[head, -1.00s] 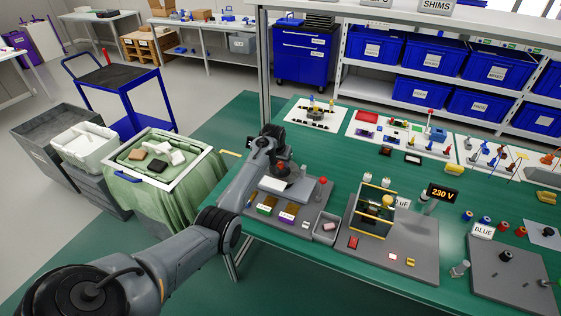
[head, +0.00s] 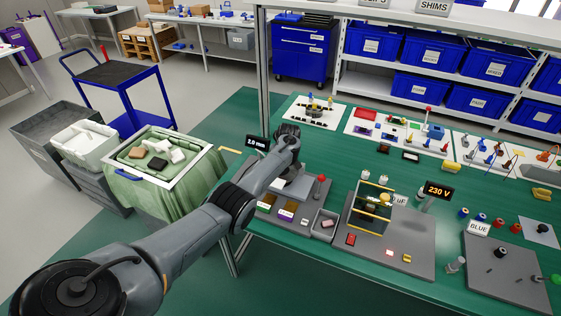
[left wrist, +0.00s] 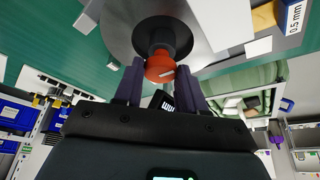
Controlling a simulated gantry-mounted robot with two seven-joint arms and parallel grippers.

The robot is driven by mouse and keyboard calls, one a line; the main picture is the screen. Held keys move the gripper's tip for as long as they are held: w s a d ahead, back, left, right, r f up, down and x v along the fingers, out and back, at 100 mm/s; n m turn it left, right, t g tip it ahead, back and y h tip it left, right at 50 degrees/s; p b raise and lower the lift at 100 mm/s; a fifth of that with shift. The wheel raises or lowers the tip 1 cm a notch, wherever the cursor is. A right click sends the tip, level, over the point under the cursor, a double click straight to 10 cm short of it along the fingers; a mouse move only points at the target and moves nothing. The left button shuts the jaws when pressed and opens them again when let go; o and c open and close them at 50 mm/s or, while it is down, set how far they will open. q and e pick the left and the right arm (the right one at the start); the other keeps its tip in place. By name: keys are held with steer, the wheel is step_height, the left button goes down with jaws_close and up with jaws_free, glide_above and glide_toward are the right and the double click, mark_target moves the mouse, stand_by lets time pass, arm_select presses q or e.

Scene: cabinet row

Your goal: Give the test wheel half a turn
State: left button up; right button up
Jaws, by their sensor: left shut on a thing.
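The test wheel shows in the left wrist view as a grey metal disc (left wrist: 118,30) with a dark post and a red knob (left wrist: 160,68) standing on it. My left gripper (left wrist: 160,75) has one dark finger on each side of the knob and post and is shut on the knob. In the head view my left arm (head: 235,205) reaches over the grey fixture at the left end of the green bench, and its wrist hides the wheel and fingertips. My right gripper is in neither view.
A 2.0 mm display (head: 257,143) stands just left of my wrist. A red-topped post (head: 321,180) and a small grey bin (head: 324,226) are close on the right.

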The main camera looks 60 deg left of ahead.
arm_select(q)
steer(key=shift+n+b, duration=0.4)
steer(key=shift+n, duration=0.2)
steer(key=shift+g, duration=0.3)
steer(key=o, duration=1)
steer(key=shift+o, duration=0.2)
